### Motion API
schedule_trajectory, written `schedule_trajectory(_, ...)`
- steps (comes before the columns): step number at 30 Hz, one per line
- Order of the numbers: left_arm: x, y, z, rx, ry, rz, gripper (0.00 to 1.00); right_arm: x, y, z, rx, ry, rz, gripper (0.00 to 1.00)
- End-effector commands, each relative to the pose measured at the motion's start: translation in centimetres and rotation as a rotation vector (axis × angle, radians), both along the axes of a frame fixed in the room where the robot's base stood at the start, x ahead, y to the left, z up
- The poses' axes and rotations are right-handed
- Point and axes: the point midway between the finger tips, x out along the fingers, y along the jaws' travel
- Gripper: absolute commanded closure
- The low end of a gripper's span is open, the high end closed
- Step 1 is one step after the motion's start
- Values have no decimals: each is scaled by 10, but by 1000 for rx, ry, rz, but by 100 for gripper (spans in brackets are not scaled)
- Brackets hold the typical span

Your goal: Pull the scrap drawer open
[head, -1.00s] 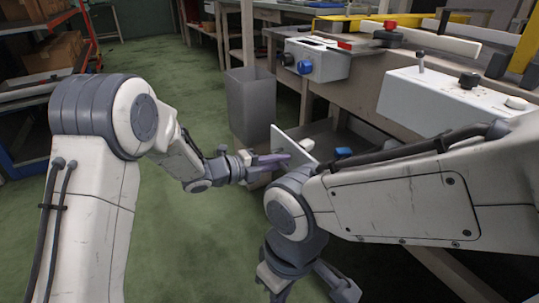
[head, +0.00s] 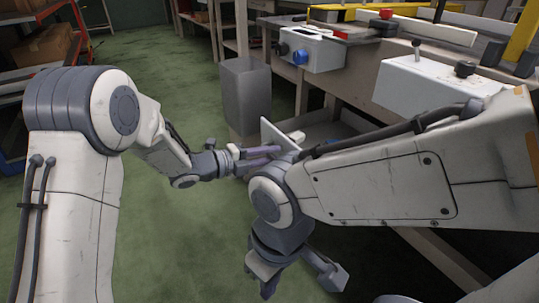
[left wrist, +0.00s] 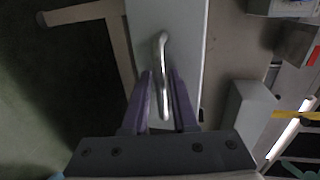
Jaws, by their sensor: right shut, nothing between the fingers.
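The scrap drawer shows in the head view as an upright pale front panel (head: 277,134) with a grey tray behind it, under the bench. The tray sticks out from the bench, so the drawer stands at least partly open. In the left wrist view the drawer front (left wrist: 188,30) carries a silver bar handle (left wrist: 162,62). My left gripper (head: 278,151) is at the panel, its purple fingers on either side of the handle. Its fingers (left wrist: 163,92) stand apart, with a gap showing beside the bar. My right gripper (head: 268,286) hangs low at the bottom, shut and empty.
A grey bin (head: 246,95) stands left of the drawer. A white control box with a blue knob (head: 300,57) and a larger white console (head: 425,95) are on the bench above. White and blue pieces (head: 337,130) lie in the tray. Green floor at left is clear.

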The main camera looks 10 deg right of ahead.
Motion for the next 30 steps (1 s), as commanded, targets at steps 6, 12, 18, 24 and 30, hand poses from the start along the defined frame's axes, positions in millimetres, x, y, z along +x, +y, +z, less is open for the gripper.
schedule_trajectory(6,-6,21,8,0,1,4,73,0,0,13,0,0,0,100)
schedule_trajectory(12,-21,59,17,0,2,6,73,0,0,29,0,0,0,100)
schedule_trajectory(18,-32,87,21,0,2,3,73,0,0,39,0,0,0,100)
schedule_trajectory(24,-36,96,22,0,0,0,73,0,0,41,0,0,0,100)
schedule_trajectory(30,-36,96,22,0,0,0,73,0,0,41,0,0,0,100)
